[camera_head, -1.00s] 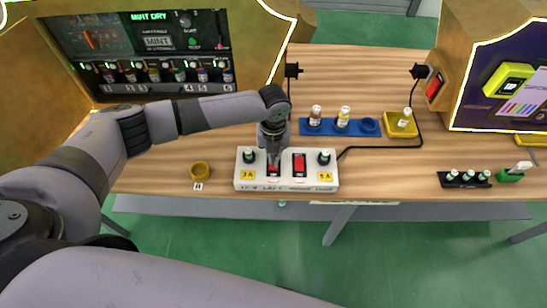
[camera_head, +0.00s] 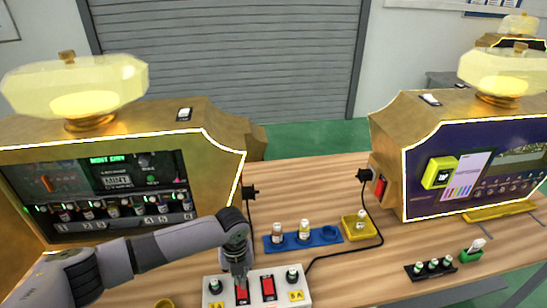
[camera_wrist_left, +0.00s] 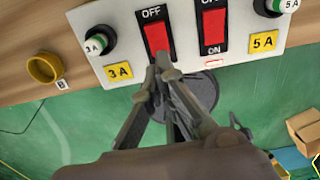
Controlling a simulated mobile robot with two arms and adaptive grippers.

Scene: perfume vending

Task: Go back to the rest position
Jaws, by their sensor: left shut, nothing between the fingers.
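My left gripper (camera_head: 240,278) is over the white switch panel (camera_head: 212,294) at the front of the wooden table. In the left wrist view its shut fingers (camera_wrist_left: 163,66) are at the lower edge of the left red switch (camera_wrist_left: 158,38). I cannot tell whether they touch it. No thing is held between them. The right red switch (camera_wrist_left: 213,32) is beside it, above the word ON. My right gripper is in neither view.
A blue holder (camera_head: 272,243) with two bottles and a yellow tray (camera_head: 348,232) with one bottle stand behind the panel. Gold vending machines stand left (camera_head: 215,150) and right (camera_head: 390,130). A black cable (camera_head: 345,248) crosses the table. A yellow cup (camera_wrist_left: 42,68) is left of the panel.

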